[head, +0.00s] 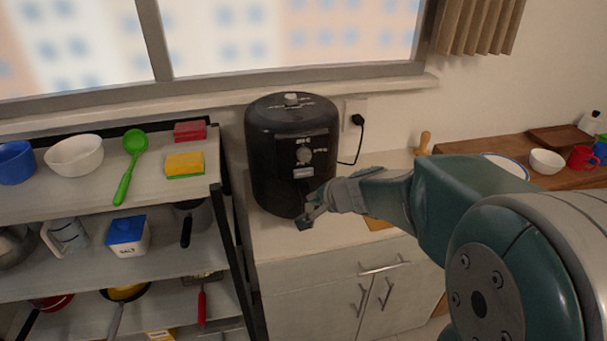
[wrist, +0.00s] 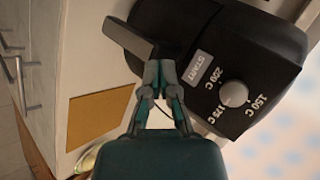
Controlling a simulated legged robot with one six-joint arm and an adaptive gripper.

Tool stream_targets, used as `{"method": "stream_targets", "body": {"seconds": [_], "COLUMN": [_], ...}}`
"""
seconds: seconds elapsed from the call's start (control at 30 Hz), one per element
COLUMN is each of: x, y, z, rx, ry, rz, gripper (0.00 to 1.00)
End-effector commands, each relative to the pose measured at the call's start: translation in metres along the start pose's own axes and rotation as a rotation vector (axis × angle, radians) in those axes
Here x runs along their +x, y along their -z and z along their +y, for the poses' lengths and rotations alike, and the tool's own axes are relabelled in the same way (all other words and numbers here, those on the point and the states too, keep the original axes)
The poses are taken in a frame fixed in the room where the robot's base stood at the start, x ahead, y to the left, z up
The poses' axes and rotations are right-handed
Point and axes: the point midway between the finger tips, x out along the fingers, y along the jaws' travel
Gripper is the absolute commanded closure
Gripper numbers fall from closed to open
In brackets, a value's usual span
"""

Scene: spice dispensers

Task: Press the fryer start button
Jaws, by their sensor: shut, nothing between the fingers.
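The black fryer (head: 290,150) stands on the counter below the window, its front toward me. It also fills the upper right of the wrist view (wrist: 245,45). Its grey start button (wrist: 198,68), lettered START, sits beside a pale round dial (wrist: 233,93) with temperature marks. A dark handle (wrist: 127,37) sticks out from the fryer to the left of the button. My gripper (head: 306,222) is in front of the fryer's lower part. In the wrist view my gripper (wrist: 160,70) is shut and empty, with its tips close to the handle and left of the button. I cannot tell whether they touch the handle.
A shelf rack (head: 100,245) with bowls, a green ladle (head: 130,160) and sponges stands left of the fryer. A power cord (head: 357,140) runs from the fryer to the wall. A wooden counter with dishes lies at the right.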

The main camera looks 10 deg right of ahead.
Motion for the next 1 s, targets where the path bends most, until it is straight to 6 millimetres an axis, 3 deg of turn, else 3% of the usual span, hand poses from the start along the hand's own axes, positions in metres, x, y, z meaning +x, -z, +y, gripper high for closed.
{"method": "stream_targets", "body": {"seconds": [0.5, 1.0], "x": [0.040, 0.043], "y": [0.029, 0.031], "z": [-0.029, -0.031], "rx": [0.000, 0.000], "ry": [0.000, 0.000], "rz": [-0.001, 0.000], "gripper": [1.00, 1.00]}}
